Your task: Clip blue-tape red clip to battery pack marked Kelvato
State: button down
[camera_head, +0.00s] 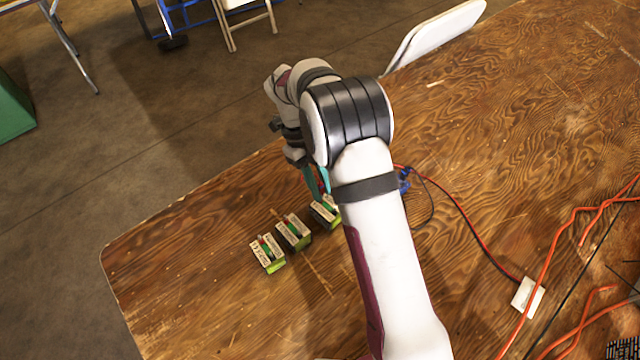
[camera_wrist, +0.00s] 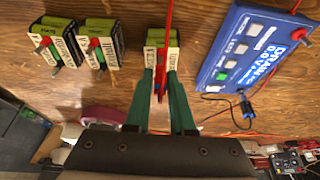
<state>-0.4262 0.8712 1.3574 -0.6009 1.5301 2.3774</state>
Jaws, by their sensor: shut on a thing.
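My gripper (camera_wrist: 160,82) has teal fingers shut on a red clip (camera_wrist: 164,85) with blue tape (camera_wrist: 158,90) on it. A red lead runs up from the clip in the wrist view. The fingertips and clip are over the near end of the rightmost battery pack (camera_wrist: 156,36); whether the clip touches its terminal I cannot tell. That pack also shows in the head view (camera_head: 324,211), partly behind my arm. The middle pack (camera_wrist: 103,38) and the leftmost pack (camera_wrist: 66,32) stand to its left. All are green with pale printed labels; I cannot surely read which says Kelvato.
A blue meter box (camera_wrist: 238,52) marked DRAIN, reading 0.0 V, lies right of the packs, with a dark plug and leads at its near edge. Orange cables (camera_head: 548,290) and a white tag (camera_head: 527,296) lie at the table's right. The table's front left is clear.

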aim_at(320, 184)
jog(key=shift+f, duration=0.2)
dwell(0.5)
jog(key=c, duration=0.7)
grip_release()
jog(key=shift+o, duration=1)
jog(key=shift+r, duration=3.75)
